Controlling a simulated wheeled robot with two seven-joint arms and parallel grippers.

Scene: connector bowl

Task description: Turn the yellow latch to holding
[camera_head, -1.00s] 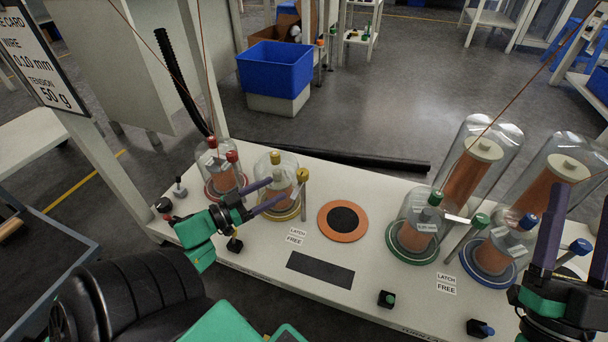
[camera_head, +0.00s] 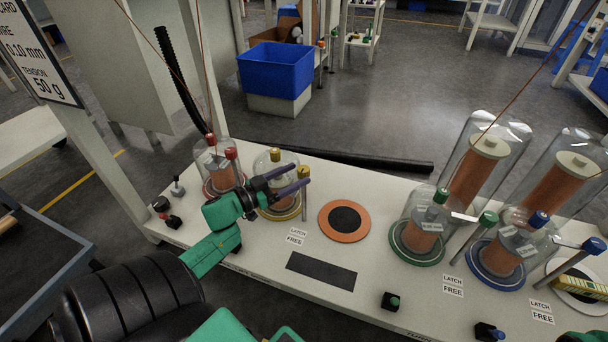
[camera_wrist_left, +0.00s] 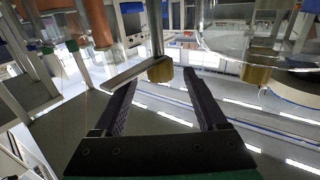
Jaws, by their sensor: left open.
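The yellow latch (camera_head: 304,173) is a post with a yellow knob at the right of the yellow-ringed glass dome (camera_head: 277,187). A card (camera_head: 297,237) in front of it reads LATCH FREE. My left gripper (camera_head: 309,175) is open at the knob, its fingers pointing right in the head view. In the left wrist view the yellow knob (camera_wrist_left: 160,70) and its grey bar show at the fingertips (camera_wrist_left: 160,78), with the knob in the gap between them. I cannot tell whether either finger touches it.
The red-topped dome (camera_head: 222,170) stands left of my left gripper. An orange disc (camera_head: 359,225) with a black centre lies to the right. Green (camera_head: 419,238) and blue (camera_head: 497,256) domes stand farther right. The bench between disc and dark mat (camera_head: 322,271) is clear.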

